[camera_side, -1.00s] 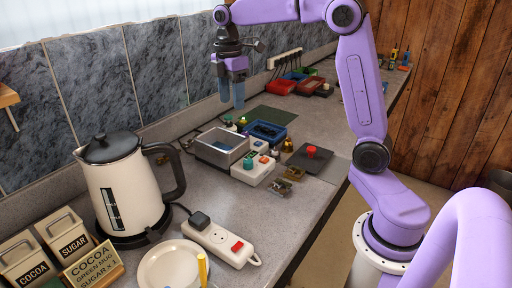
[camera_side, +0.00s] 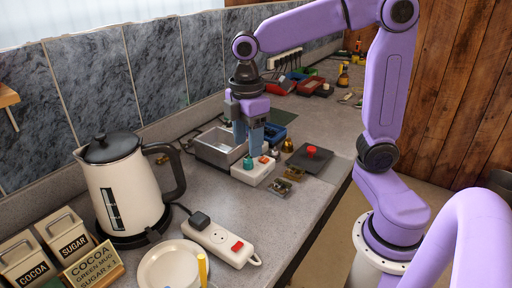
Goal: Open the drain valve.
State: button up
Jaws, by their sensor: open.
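My gripper (camera_side: 248,148) points down with its two blue fingers apart and nothing seen between them. It is just above or behind a white block (camera_side: 252,176) that carries a teal knob (camera_side: 248,162) and an orange-red piece (camera_side: 264,160). The exact gap between the fingertips and the block is unclear. A grey metal basin (camera_side: 215,151) sits left of the fingers, partly hidden by them. I cannot tell for sure which small part is the drain valve.
A dark plate with a red button (camera_side: 311,152) lies right of the block, near small brass parts (camera_side: 288,145). A blue tray (camera_side: 280,118) is behind. A kettle (camera_side: 122,185), power strip (camera_side: 222,243) and white plate (camera_side: 172,265) stand in front. Counter between them is clear.

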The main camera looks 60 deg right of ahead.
jog(key=shift+s+a+f, duration=0.15)
jog(key=shift+s, duration=0.35)
jog(key=shift+s+a+f, duration=0.15)
jog(key=shift+s, duration=0.35)
jog(key=shift+s+a+f, duration=0.15)
jog(key=shift+s, duration=0.35)
jog(key=s+f, duration=0.3)
jog(key=s, duration=0.4)
jog(key=s+d+f+m, duration=0.1)
jog(key=s+f, duration=0.2)
jog(key=s, duration=0.4)
jog(key=shift+s+d, duration=0.2)
jog(key=shift+s, duration=0.15)
